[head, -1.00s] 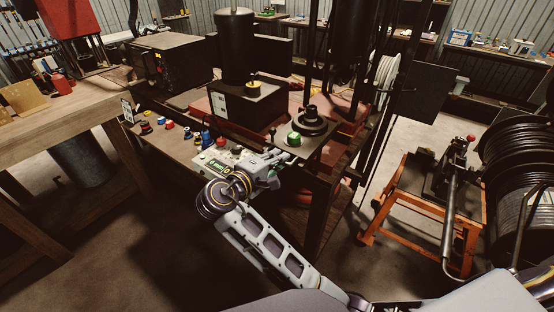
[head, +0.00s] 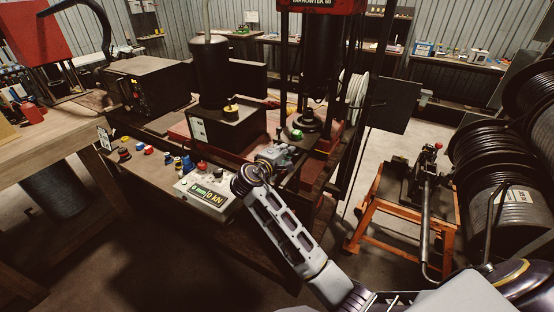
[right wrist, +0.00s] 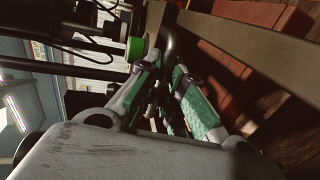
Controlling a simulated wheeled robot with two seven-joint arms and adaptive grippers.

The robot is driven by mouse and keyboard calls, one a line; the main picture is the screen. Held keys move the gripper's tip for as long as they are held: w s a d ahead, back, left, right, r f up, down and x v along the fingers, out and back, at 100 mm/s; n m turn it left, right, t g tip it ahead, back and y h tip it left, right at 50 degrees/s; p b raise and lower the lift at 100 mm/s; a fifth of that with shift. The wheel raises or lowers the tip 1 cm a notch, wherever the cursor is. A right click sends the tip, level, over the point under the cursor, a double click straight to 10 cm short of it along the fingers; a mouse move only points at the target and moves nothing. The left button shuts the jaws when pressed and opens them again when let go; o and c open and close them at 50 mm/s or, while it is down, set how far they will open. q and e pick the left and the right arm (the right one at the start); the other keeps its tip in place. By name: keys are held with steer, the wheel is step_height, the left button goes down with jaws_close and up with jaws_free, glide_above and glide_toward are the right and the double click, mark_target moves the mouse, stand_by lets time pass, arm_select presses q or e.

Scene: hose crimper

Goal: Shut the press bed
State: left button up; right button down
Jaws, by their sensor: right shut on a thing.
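The press (head: 320,50) stands at the centre back, with a red head and dark uprights. At its foot is a dark bed plate (head: 318,150) carrying a black round block (head: 306,123) and a green knob (head: 296,135). My right gripper (head: 287,152) is at the front edge of this plate, just below the green knob. In the right wrist view, its green-padded fingers (right wrist: 166,88) are shut at a dark bent handle (right wrist: 169,42), which is partly hidden between them. The green knob shows beside the handle. My left gripper is not in view.
A control panel (head: 203,197) with a lit display and a red button is left of my right wrist. A black pump unit (head: 210,75) stands behind it. An orange stand (head: 385,205) and black hose reels (head: 505,150) are at right. Open floor lies in front.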

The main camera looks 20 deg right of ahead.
steer(key=shift+x, duration=0.9)
steer(key=shift+r, duration=0.2)
steer(key=c, duration=1.5)
jaws_free()
steer(key=shift+a, duration=0.1)
steer(key=shift+v, duration=5.9)
